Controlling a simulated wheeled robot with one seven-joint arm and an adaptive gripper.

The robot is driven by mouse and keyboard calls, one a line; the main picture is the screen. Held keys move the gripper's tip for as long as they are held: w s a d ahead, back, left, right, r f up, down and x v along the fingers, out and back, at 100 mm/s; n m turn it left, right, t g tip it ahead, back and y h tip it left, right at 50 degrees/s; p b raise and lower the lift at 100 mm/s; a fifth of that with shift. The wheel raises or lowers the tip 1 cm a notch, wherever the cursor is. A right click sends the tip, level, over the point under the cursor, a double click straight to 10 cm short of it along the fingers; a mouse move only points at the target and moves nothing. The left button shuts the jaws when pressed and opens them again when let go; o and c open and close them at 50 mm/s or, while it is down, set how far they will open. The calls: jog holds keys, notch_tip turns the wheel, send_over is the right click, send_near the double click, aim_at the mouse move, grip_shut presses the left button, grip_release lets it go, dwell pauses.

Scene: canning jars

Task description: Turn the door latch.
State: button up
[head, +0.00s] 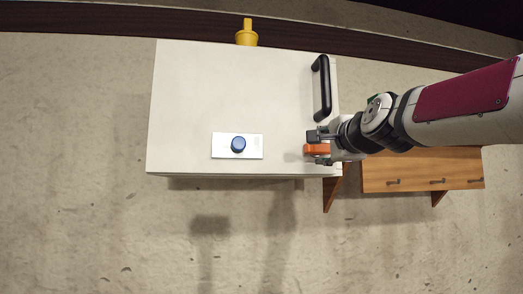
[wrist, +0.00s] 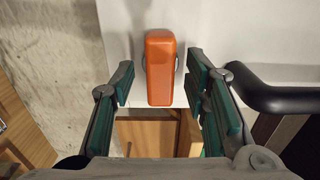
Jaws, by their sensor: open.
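The door latch (head: 316,150) is an orange, rounded bar at the lower right edge of a white door panel (head: 200,90). In the wrist view the latch (wrist: 160,68) stands lengthwise up the picture, between the fingers. My gripper (head: 322,147) is at the latch in the head view and partly hides it. In the wrist view my gripper (wrist: 160,84) is open, with green-padded fingers on both sides of the latch. Gaps show between both fingers and the latch; depth is hard to judge.
A black bar handle (head: 322,88) is on the panel close to my gripper; it also shows in the wrist view (wrist: 275,98). A wooden cabinet (head: 415,172) is at the right, and a yellow object (head: 246,36) is above the panel.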

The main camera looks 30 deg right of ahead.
jog(key=shift+w, duration=0.25)
jog(key=shift+c, duration=0.6)
grip_shut()
